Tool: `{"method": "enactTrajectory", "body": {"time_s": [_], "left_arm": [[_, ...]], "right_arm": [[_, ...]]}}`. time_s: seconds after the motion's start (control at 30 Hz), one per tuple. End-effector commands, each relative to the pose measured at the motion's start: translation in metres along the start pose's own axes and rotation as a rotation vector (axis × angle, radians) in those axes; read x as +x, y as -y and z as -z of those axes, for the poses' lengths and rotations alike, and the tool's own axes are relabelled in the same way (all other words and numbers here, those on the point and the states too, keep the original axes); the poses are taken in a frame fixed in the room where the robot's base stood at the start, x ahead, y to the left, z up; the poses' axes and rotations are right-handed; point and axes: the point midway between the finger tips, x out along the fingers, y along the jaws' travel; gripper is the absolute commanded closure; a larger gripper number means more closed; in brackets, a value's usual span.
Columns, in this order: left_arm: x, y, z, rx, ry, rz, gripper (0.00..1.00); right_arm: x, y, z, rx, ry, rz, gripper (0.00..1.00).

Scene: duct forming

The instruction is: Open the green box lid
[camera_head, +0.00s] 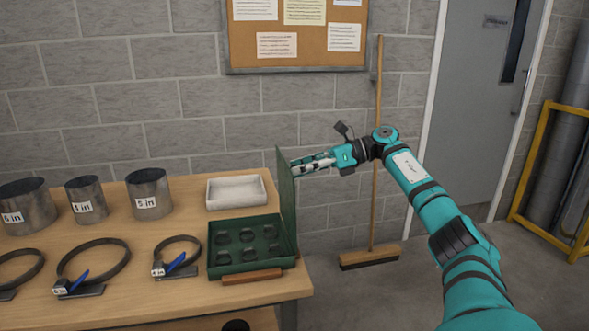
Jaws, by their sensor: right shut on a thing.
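The green box (250,262) sits near the right end of the wooden table. Its lid (286,205) stands upright along the box's right side, so the inside with several dark round recesses shows. My right gripper (300,165) is at the upper right edge of the lid, shut on it; the exact contact of the fingertips is hard to make out. My right arm reaches in from the lower right. My left gripper is not in view.
A white tray (236,206) lies behind the box. A brown bar (252,276) lies at the box's front. Metal duct rings (149,195) and strap clamps (177,257) stand to the left.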

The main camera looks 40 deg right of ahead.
Motion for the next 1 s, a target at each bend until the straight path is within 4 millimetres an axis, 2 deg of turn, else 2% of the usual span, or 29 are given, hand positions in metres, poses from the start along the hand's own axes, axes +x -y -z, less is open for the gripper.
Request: {"method": "enactTrajectory", "body": {"time_s": [0.03, 0.43, 0.47, 0.63, 0.9, 1.0], "left_arm": [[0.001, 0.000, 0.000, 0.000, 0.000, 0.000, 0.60], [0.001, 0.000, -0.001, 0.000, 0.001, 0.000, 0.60], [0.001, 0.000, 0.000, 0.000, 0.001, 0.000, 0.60], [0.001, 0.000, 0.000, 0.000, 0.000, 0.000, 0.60], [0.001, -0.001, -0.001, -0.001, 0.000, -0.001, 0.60], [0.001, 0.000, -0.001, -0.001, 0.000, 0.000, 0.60]], "right_arm": [[0.004, 0.003, 0.013, 0.013, -0.031, -0.003, 1.00], [0.004, 0.003, 0.014, 0.012, -0.031, -0.006, 1.00], [0.004, 0.002, 0.014, 0.012, -0.031, -0.006, 0.73], [0.003, 0.002, 0.011, 0.010, -0.026, -0.005, 0.51], [0.001, 0.001, 0.008, 0.006, -0.019, -0.003, 0.51], [-0.006, 0.002, 0.007, 0.005, -0.017, -0.001, 0.51]]}}
